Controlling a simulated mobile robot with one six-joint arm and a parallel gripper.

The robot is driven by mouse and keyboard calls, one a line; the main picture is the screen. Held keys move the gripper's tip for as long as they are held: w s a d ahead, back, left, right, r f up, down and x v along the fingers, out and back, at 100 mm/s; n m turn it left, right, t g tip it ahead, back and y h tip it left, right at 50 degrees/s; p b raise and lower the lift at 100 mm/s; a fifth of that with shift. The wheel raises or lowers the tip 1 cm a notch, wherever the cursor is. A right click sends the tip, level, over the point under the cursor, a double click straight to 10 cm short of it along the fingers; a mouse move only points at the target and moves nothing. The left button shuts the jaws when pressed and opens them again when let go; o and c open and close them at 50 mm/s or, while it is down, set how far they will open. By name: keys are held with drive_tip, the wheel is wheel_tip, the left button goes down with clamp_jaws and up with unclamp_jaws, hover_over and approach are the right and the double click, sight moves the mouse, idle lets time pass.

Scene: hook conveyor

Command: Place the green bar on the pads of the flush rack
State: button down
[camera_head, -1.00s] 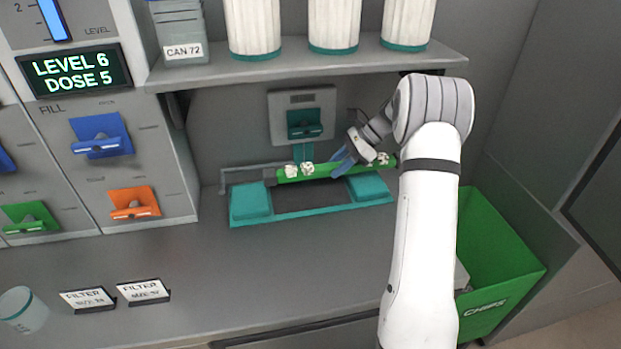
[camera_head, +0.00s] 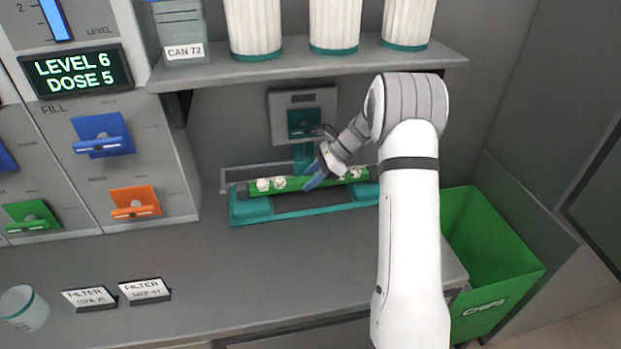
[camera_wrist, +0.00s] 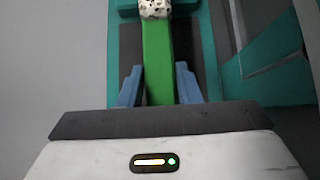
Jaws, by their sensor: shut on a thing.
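The green bar (camera_head: 297,184) carries speckled white lumps near both ends and lies level across my gripper. My gripper (camera_head: 315,181) is shut on the bar near its middle. The wrist view shows its blue fingers (camera_wrist: 158,86) on either side of the bar (camera_wrist: 158,60). The flush rack (camera_head: 285,215) is a teal frame with a raised pad at each end. The bar is over the rack, with its left end above the left pad (camera_head: 252,207). I cannot tell whether the bar touches the pads. The right pad is partly hidden by the bar and my arm.
A grey shelf (camera_head: 300,66) with white cylinders hangs above the rack. A grey panel with a teal fitting (camera_head: 303,122) is behind it. A grey rail (camera_head: 222,178) runs behind the rack. A green chips bin (camera_head: 490,250) is at right.

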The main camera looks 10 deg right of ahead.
drive_tip(key=c, duration=1.5)
unclamp_jaws()
drive_tip(key=shift+f, duration=0.15)
drive_tip(key=o, duration=0.5)
drive_tip(key=shift+c, duration=0.2)
drive_tip(key=shift+d+r, duration=0.15)
drive_tip(key=shift+r, duration=0.2)
drive_tip(key=v, duration=0.7)
drive_tip(key=shift+d, duration=0.1)
